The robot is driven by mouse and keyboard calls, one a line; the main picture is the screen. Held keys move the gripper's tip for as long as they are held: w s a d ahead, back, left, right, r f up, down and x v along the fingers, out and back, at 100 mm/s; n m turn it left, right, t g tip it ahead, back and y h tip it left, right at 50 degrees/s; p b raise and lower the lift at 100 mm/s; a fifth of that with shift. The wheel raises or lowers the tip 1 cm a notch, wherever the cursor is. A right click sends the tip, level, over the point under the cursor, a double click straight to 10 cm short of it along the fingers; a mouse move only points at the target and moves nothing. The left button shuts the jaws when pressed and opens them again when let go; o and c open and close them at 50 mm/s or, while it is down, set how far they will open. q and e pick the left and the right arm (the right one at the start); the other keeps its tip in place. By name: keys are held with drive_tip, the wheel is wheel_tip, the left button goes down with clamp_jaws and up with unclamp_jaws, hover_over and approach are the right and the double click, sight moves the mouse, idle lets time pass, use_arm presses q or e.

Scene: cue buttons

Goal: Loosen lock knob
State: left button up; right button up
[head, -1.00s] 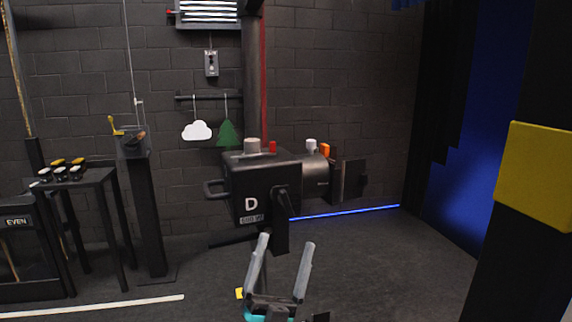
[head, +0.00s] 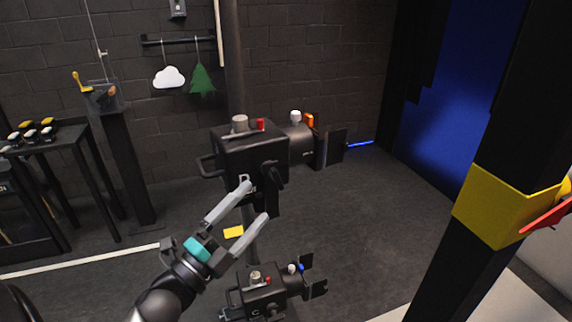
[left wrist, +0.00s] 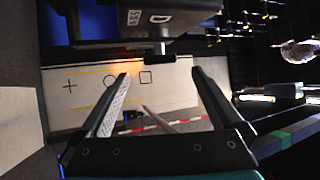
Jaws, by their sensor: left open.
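A black stage light marked D (head: 255,152) stands ahead on a pole, with a grey knob (head: 240,123) and a small red knob (head: 260,124) on top. A dark knob or lever (head: 272,176) sits on its near side; I cannot tell for sure which one is the lock knob. My left gripper (head: 257,200) is open and empty, its fingertips overlapping the light's lower front in the head view. In the left wrist view, the light (left wrist: 165,20) is at the top, beyond the open fingers (left wrist: 160,75). My right gripper is out of view.
A second, lower light (head: 262,296) is below my left gripper. A dark column with a yellow band (head: 490,205) stands at the right. A cloud (head: 169,77) and a green tree (head: 203,79) hang behind. A small table (head: 50,148) is at the left.

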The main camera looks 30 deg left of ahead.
sight(279, 177)
use_arm(q)
drive_tip(key=p+x, duration=0.1)
drive_tip(key=x, duration=1)
drive_tip(key=shift+w+r, duration=0.1)
drive_tip(key=shift+w, duration=0.2)
drive_tip(key=c, duration=1.3)
drive_tip(key=shift+c, duration=0.4)
